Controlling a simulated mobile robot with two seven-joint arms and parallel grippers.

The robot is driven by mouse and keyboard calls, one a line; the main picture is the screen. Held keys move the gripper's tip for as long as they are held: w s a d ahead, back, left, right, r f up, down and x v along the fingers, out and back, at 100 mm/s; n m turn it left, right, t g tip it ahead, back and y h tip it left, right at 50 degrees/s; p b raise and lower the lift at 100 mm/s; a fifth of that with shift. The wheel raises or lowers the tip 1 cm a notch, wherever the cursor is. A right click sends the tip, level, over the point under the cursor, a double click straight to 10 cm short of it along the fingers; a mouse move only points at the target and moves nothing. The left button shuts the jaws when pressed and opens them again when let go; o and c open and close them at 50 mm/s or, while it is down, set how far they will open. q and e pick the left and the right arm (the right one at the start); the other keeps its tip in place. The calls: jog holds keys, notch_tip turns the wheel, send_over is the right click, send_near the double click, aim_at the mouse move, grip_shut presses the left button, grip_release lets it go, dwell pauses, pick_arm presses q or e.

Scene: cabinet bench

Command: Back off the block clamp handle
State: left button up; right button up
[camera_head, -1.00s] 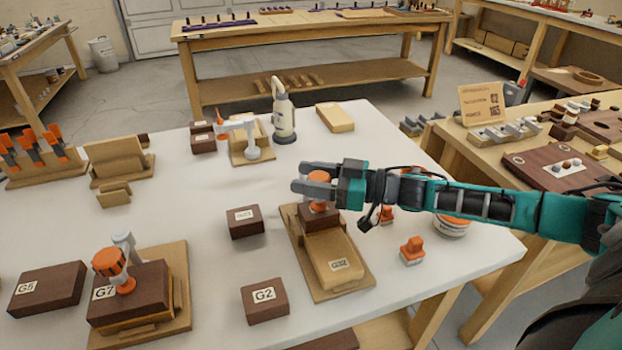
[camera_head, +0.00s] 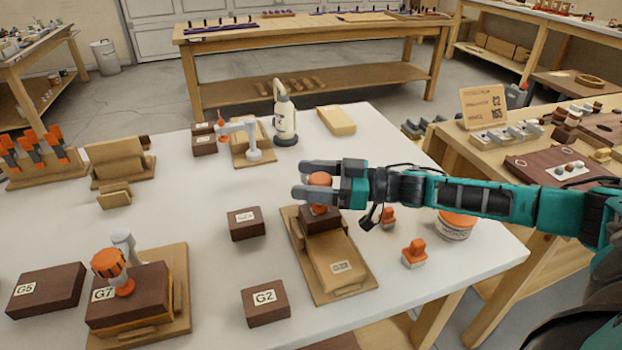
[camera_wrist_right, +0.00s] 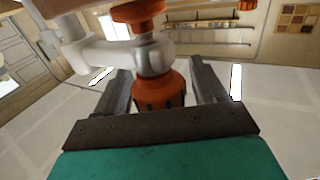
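The clamp handle is an orange knob (camera_head: 320,180) above a dark brown block (camera_head: 320,218) on a wooden fixture board (camera_head: 299,255). My right gripper (camera_head: 318,182) comes in from the right with one finger on either side of the knob. In the right wrist view the knob (camera_wrist_right: 158,90) stands between the two fingers (camera_wrist_right: 160,85), with narrow gaps beside it, so the gripper looks open around it. A white clamp arm (camera_wrist_right: 105,55) shows beyond the knob. A second orange handle (camera_head: 109,264) stands on the G7 block (camera_head: 145,285). My left gripper is not in view.
Loose brown blocks G2 (camera_head: 265,302) and G5 (camera_head: 47,290) lie on the white table, with another block (camera_head: 246,224) left of the fixture. A white bottle (camera_head: 285,118) stands behind. Small orange-topped items (camera_head: 414,254) and a tub (camera_head: 456,225) stand right of the fixture, below my arm.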

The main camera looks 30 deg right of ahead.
jog(key=shift+s+d, duration=0.1)
jog(key=v, duration=0.7)
jog(key=shift+d, duration=0.1)
dwell(0.5)
